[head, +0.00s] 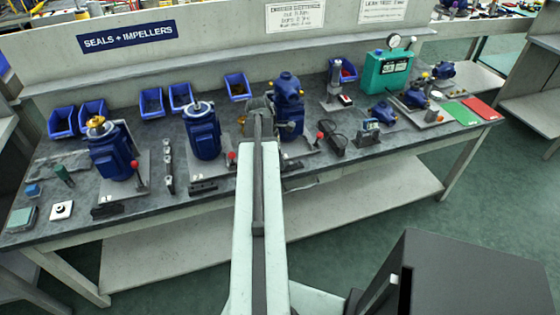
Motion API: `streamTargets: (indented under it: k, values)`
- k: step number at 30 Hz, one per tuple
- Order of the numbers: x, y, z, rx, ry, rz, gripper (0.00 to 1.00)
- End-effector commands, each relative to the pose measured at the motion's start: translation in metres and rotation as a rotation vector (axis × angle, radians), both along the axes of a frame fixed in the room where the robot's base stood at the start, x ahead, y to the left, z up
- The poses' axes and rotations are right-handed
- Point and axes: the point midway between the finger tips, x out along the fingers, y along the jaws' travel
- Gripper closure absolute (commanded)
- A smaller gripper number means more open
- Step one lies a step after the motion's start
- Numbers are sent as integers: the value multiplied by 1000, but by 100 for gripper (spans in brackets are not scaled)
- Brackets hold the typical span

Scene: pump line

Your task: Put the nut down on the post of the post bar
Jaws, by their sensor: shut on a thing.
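A narrow dark bar with several small upright pieces (168,171) lies on the bench between the two left pumps. It looks like the post bar, and it is left of my gripper and apart from it. I cannot tell which post is bare.
A blue pump with a brass top (110,155) and another blue pump (203,135) stand left of my arm. Red-knobbed levers (231,160) stand beside the pumps. Blue bins (152,102) line the back. A green gauge box (388,75) stands at right.

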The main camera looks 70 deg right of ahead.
Motion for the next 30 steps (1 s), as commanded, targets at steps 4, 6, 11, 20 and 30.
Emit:
streamTargets:
  k: [4, 6, 11, 20, 30]
  values:
    - [0, 0, -2, 0, 0, 0, 100]
    - [0, 0, -2, 0, 0, 0, 100]
    - [0, 0, -2, 0, 0, 1, 84]
    - [1, 0, -2, 0, 0, 1, 62]
    - [1, 0, 1, 0, 0, 2, 62]
